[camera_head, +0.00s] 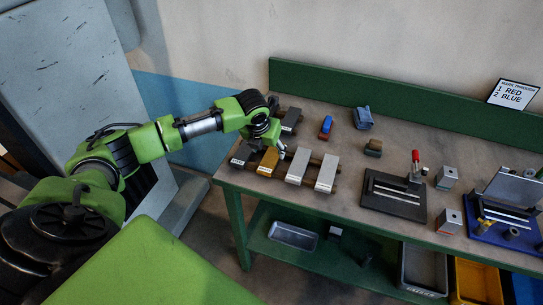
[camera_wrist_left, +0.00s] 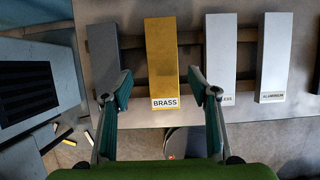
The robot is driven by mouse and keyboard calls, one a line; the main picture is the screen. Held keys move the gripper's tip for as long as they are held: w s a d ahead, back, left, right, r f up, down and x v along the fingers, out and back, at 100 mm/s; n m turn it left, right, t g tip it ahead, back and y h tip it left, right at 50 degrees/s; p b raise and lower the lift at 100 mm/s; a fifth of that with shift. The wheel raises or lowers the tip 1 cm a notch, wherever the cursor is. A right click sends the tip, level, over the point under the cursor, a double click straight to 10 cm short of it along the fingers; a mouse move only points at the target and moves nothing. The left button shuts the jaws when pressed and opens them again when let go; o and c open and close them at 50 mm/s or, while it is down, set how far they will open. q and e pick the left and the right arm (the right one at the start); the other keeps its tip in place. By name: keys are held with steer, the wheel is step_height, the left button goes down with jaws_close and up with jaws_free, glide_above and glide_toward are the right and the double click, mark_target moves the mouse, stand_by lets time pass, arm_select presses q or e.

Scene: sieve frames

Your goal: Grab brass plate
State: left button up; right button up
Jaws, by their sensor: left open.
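The brass plate (camera_wrist_left: 161,55) is a gold bar with a white label reading BRASS at its near end. In the left wrist view it lies across two dark wooden rails, between a dark grey bar (camera_wrist_left: 103,50) and a silver bar (camera_wrist_left: 220,55). In the head view the brass plate (camera_head: 268,162) is partly below my left gripper (camera_head: 276,146). My left gripper (camera_wrist_left: 160,92) is open and empty; in the wrist view its fingers stand to either side of the plate's labelled end, apart from it. My right gripper is not in view.
Another light bar (camera_wrist_left: 272,55) with a partly legible label lies farther right. The table (camera_head: 335,207) also holds a black fixture (camera_head: 394,197), several small blocks and a blue fixture (camera_head: 500,224). A green back board (camera_head: 420,115) runs along the wall. Bins stand on the lower shelf.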

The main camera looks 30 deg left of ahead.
mark_target(272, 155)
arm_select(q)
steer(key=x, duration=0.3)
steer(key=shift+w+d+f+p, duration=0.15)
steer(key=shift+d+p, duration=0.1)
steer(key=shift+p, duration=0.15)
steer(key=shift+a+f, duration=0.1)
steer(key=shift+f, duration=0.1)
jaws_close()
steer(key=shift+w+r, duration=0.15)
steer(key=shift+w, duration=0.05)
steer(key=shift+r, duration=0.1)
